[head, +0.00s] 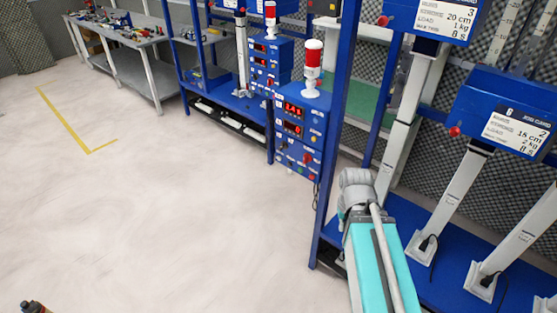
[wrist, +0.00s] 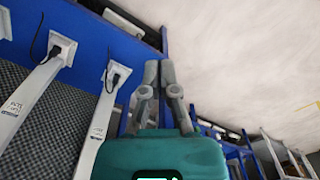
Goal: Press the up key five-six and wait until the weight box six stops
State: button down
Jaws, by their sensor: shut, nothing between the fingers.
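A blue weight box marked 6 (head: 510,108) sits on a slanted white column at the right of the head view, with a job card and a red knob on it. A blue control box (head: 300,133) with two red displays and small keys stands left of the blue post. Its key labels are too small to read, so I cannot tell which is the up key five-six. My gripper (wrist: 159,70) shows in the wrist view with its fingers together and empty, above the floor and blue base. My arm hides part of the rack in the head view.
A red and white beacon (head: 312,65) stands on the control box. A blue upright post (head: 337,130) is close to my arm. Another weight box marked 3 (head: 435,18) is higher up. A workbench (head: 120,45) is far left. The pale floor (head: 170,200) is mostly clear.

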jog(key=shift+d, duration=0.15)
jog(key=shift+w+f, duration=0.15)
jog(key=w+a+f+n+t+h+b, duration=0.1)
jog(key=w+a+f+t+h+b, duration=0.15)
jog(key=w+b, duration=0.45)
jog(key=w+a+f+t+h+b, duration=0.1)
jog(key=w+f+t+b, duration=0.3)
jog(key=w, duration=0.5)
jog(key=w+a+f+n+t+h+b, duration=0.1)
jog(key=w+f+t+b, duration=0.2)
jog(key=w+b, duration=0.4)
jog(key=w+a+f+n+t+y+b, duration=0.1)
jog(key=w+a+n+t+y+b, duration=0.1)
jog(key=a, duration=0.6)
jog(key=w+a+f+n+t+y+b, duration=0.2)
jog(key=w+a+n+t+b, duration=0.1)
jog(key=w+a+b, duration=0.4)
jog(key=w+a+f+n+t+y+b, duration=0.1)
jog(key=w+a+n+b, duration=0.3)
jog(key=a, duration=0.5)
jog(key=shift+w+a+f+t+y+b, duration=0.3)
jog(key=shift+w+a+t+y, duration=0.1)
jog(key=shift+t+y, duration=0.35)
